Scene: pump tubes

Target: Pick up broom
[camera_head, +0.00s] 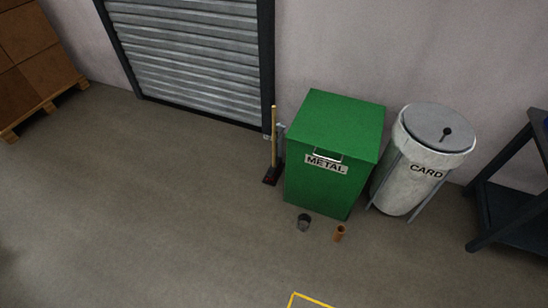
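A broom stands upright against the wall, beside the left side of the green metal bin. Its thin wooden handle (274,128) rises from a dark head (271,177) resting on the floor. A grey object (281,135), partly hidden, is just behind the handle; I cannot tell what it is. My gripper is not in view.
A green bin (333,140) marked METAL and a grey-white bin (404,182) marked CARD stand by the wall. A grey can (303,222) and a brown cylinder (339,233) are on the floor before them. A dark rack (505,195) is right, boxes (35,45) far left. Left floor is clear.

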